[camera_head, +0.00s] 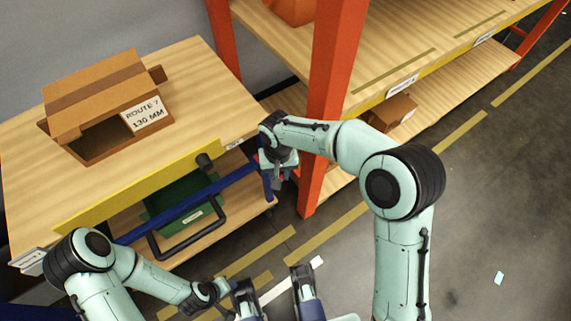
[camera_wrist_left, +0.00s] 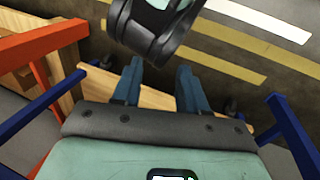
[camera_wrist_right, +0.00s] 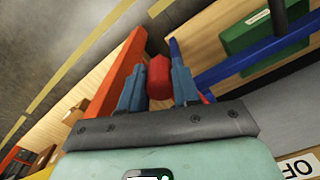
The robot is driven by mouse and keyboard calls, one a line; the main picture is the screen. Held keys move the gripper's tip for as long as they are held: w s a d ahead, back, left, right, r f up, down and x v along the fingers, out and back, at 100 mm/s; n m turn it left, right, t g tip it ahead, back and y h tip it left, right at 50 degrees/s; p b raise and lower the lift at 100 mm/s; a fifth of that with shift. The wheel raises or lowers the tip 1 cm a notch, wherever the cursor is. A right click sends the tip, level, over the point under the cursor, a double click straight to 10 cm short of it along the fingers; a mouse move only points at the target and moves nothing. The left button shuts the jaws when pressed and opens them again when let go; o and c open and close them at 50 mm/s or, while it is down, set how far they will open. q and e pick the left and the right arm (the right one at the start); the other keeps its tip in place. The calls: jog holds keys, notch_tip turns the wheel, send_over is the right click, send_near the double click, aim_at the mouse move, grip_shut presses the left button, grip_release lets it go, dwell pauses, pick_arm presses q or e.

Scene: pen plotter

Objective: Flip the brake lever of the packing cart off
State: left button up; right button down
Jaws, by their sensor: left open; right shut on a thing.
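The packing cart has a wooden top (camera_head: 200,65), a yellow front edge (camera_head: 120,193) and a blue frame. In the right wrist view the red brake lever (camera_wrist_right: 159,78) lies between the two fingers of my right gripper (camera_wrist_right: 157,62), which is shut on it. Part of a label reading "OF" (camera_wrist_right: 300,168) shows at the lower right of that view. In the head view my right gripper (camera_head: 278,180) is at the cart's right front corner and mostly hides the lever. My left gripper (camera_wrist_left: 160,68) is open, with nothing between its fingers, away from the lever.
A cardboard box (camera_head: 95,95) marked "ROUTE 7 130 MM" sits on the cart top. A green bin (camera_head: 185,207) is on the lower level, behind a dark handle (camera_head: 190,243). An orange rack post (camera_head: 335,90) stands close beside my right arm. Open floor lies at the right.

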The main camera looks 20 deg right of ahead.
pick_arm(q)
jog(key=shift+s+d+r, duration=0.25)
jog(key=shift+s+r, duration=0.2)
jog(key=shift+s, duration=0.1)
pick_arm(e)
jog(key=shift+s+a+m, duration=0.3)
jog(key=shift+a+m, duration=0.4)
jog(key=shift+m, duration=0.1)
jog(key=c, duration=0.8)
grip_release()
pick_arm(q)
jog(key=s+d+r+g+p, duration=0.2)
jog(key=s+r+p, duration=0.1)
jog(key=s, duration=0.1)
jog(key=shift+s+r+h, duration=0.2)
jog(key=shift+r+h, duration=0.15)
jog(key=shift+h, duration=0.05)
pick_arm(e)
notch_tip(320, 180, up, 13)
jog(key=shift+r, duration=0.2)
